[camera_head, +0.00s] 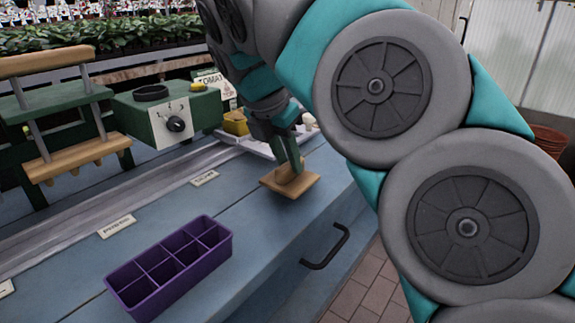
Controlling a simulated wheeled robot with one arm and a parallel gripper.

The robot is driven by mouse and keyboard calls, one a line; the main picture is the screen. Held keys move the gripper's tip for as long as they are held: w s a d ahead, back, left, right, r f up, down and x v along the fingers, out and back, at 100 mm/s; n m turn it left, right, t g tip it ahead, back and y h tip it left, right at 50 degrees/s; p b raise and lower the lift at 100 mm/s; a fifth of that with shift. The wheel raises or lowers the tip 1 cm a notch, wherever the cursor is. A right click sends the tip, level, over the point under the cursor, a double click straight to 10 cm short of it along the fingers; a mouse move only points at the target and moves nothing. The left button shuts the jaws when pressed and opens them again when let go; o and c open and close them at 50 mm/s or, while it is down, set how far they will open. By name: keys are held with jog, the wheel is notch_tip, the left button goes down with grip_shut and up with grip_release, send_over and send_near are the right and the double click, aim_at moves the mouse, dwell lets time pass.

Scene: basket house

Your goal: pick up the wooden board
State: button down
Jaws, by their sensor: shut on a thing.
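The wooden board (284,186) is a small light-brown square plate with a raised wooden piece on top. It is near the right edge of the blue-grey workbench. My gripper (296,163) points down at the board from above and is shut on its raised piece. The fingers hide part of that piece. I cannot tell whether the board's underside touches the bench or is slightly above it.
A purple compartment tray (218,258) stands at the front of the bench. A green machine with a knob (175,123) and a wooden-barred rack (75,158) stand behind. A white tray (262,149) with small items lies behind my gripper. The bench between is clear.

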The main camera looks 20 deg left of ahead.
jog(key=shift+w+r, duration=0.1)
jog(key=shift+r, duration=0.35)
jog(key=shift+s, duration=0.25)
jog(key=s+d, duration=0.3)
jog(key=s, duration=0.4)
jog(key=s+d+r+b, duration=0.1)
jog(key=s+d, duration=0.2)
jog(key=s, duration=0.4)
jog(key=shift+s+d+r, duration=0.15)
jog(key=shift+d+r, duration=0.1)
jog(key=c, duration=1.3)
grip_release()
grip_shut()
jog(key=shift+s, duration=0.1)
